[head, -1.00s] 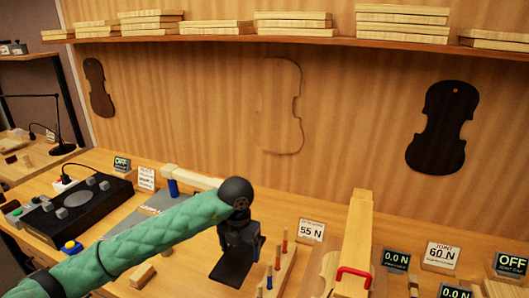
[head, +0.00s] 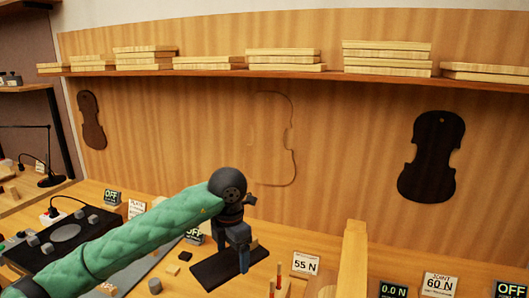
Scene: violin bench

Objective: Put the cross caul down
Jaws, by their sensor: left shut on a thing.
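My left gripper (head: 241,262) points down over the bench and is shut on a dark, flat, oblong bar, which I take to be the cross caul (head: 213,271). The bar lies slantwise, roughly level, and sticks out to the left of the fingers. A shorter end shows to their right. I cannot tell whether its underside touches the bench or hangs just above it. My right gripper is not in view.
A tall light wooden beam (head: 353,262) stands to the right, beside a "55 N" sign (head: 306,263). A black control box (head: 65,241) is at left. Small blocks (head: 185,256) lie left of the bar. Violin templates (head: 431,155) hang behind, below a shelf (head: 300,75).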

